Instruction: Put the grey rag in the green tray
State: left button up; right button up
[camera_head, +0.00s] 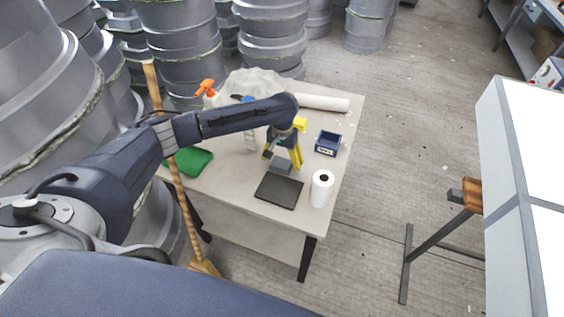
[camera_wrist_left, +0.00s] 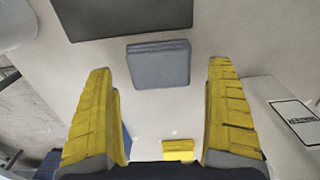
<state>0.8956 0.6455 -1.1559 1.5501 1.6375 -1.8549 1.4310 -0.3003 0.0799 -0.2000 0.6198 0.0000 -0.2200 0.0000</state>
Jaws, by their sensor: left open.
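The grey rag (camera_head: 281,168) is a small folded square lying on the table (camera_head: 235,193), just behind a dark flat mat (camera_head: 279,191). In the left wrist view the rag (camera_wrist_left: 158,64) lies ahead between the yellow fingertips, flat on the tabletop. My left gripper (camera_head: 283,157) is open and empty, with its yellow fingers pointing down near the rag. The wrist view shows the gripper (camera_wrist_left: 160,70) with wide-apart fingers, and neither visibly touches the rag. The green tray (camera_head: 193,161) is at the table's left side, partly hidden behind my left arm and a wooden handle. My right gripper is not seen.
A white paper roll (camera_head: 321,188) stands right of the mat. A blue bin (camera_head: 328,143) sits behind it. A white tube (camera_head: 322,102) and an orange-topped spray bottle (camera_head: 206,88) are at the back. A broom-like wooden handle (camera_head: 181,190) stands in front of the table's left end.

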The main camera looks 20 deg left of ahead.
aim_at(282, 161)
pick_arm(q)
notch_tip(282, 161, up, 10)
jog(key=shift+o, duration=0.4)
jog(key=shift+r, duration=0.2)
jog(key=shift+r, duration=0.1)
